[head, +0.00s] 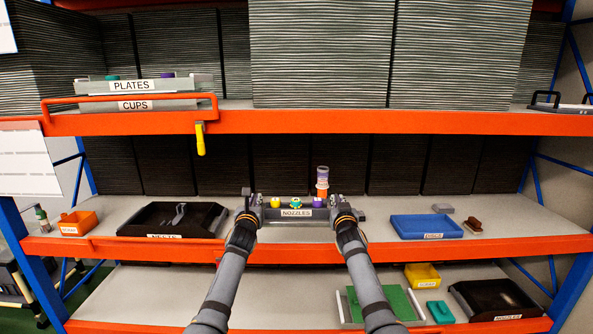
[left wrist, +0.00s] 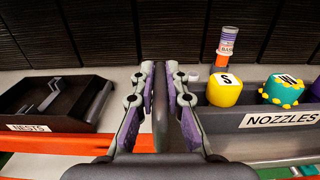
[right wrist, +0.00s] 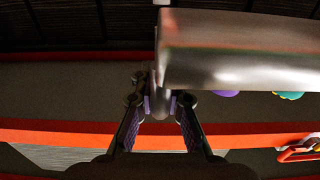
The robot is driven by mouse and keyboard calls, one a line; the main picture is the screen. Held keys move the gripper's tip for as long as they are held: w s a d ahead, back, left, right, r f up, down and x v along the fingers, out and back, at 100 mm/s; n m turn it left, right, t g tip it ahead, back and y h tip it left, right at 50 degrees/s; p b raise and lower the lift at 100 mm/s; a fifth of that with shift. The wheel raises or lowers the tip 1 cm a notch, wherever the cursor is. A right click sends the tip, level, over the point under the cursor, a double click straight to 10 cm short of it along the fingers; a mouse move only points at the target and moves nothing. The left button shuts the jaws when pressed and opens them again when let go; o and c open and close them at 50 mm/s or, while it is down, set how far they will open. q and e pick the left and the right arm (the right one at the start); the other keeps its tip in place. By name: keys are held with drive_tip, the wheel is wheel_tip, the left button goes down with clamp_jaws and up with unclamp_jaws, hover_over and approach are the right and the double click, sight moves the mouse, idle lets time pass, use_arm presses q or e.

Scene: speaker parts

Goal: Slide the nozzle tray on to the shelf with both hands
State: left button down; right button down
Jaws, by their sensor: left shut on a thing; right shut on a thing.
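The grey nozzle tray (head: 272,214), labelled NOZZLES, is level over the front part of the middle shelf (head: 400,205). It holds a yellow nozzle (head: 275,202), a teal nozzle (head: 296,203) and a purple nozzle (head: 318,203). My left gripper (head: 249,203) is shut on the tray's left handle, a dark upright piece between the fingers in the left wrist view (left wrist: 160,95). My right gripper (head: 339,206) is shut on the right handle, in the right wrist view (right wrist: 160,103) too. I cannot tell whether the tray's underside touches the shelf.
A stacked column (head: 322,182) stands behind the tray's right part. A black NESTS tray (head: 130,222) is to the left, and a blue tray (head: 426,228) to the right. The shelf's orange front edge (head: 300,253) runs below. Shelf surface is bare between the trays.

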wheel_tip(320, 180, down, 17)
drive_tip(key=b, duration=1.6)
drive_tip(key=shift+b, duration=0.3)
drive_tip(key=shift+s+a+f, duration=0.1)
drive_tip(key=shift+s, duration=0.05)
